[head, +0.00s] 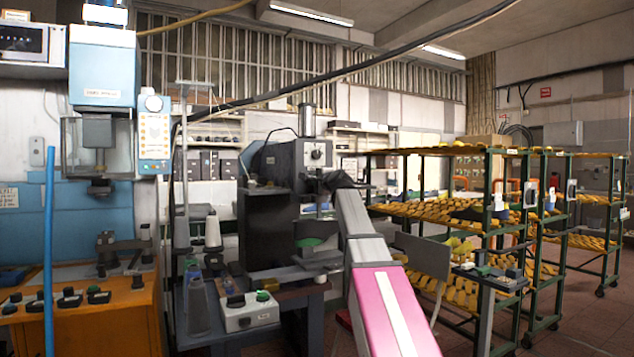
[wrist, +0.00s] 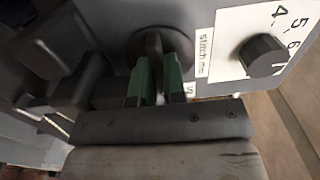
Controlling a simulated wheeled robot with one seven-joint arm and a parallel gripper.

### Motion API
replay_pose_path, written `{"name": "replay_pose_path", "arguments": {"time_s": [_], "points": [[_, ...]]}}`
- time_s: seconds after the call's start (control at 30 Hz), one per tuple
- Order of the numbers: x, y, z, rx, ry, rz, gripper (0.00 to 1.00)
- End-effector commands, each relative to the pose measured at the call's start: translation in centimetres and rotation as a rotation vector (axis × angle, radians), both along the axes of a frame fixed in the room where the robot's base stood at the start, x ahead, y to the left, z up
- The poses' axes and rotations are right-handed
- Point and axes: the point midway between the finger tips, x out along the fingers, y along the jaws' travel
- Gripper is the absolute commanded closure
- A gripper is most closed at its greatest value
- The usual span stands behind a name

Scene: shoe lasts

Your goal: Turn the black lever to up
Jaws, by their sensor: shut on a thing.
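The black lever (wrist: 153,44) shows in the wrist view as a dark handle on a round dark hub on the machine's face. My gripper (wrist: 157,80) has its two green fingers on either side of the handle and is shut on it. The fingers cover much of the lever, so its exact angle is hard to tell. In the head view my arm reaches up to the dark machine (head: 272,160), and the lever cannot be made out there.
A black knob (wrist: 262,56) on a white numbered dial plate sits right of the lever, beside a "stitch mm" label (wrist: 204,52). Dark machine parts stand close on the left. In the head view, a grey control box (head: 248,312) is below the machine and green racks (head: 487,215) stand at right.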

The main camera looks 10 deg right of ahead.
Motion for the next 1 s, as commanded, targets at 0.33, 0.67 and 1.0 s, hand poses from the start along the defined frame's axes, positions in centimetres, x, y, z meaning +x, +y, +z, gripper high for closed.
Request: {"name": "replay_pose_path", "arguments": {"time_s": [0.33, 0.67, 1.0], "points": [[-0.05, 0.02, -0.03, -0.269, -0.085, 0.001, 1.00], [-0.06, 0.03, -0.02, -0.491, -0.157, 0.002, 1.00], [-0.07, 0.04, -0.02, -0.602, -0.193, 0.002, 1.00]]}}
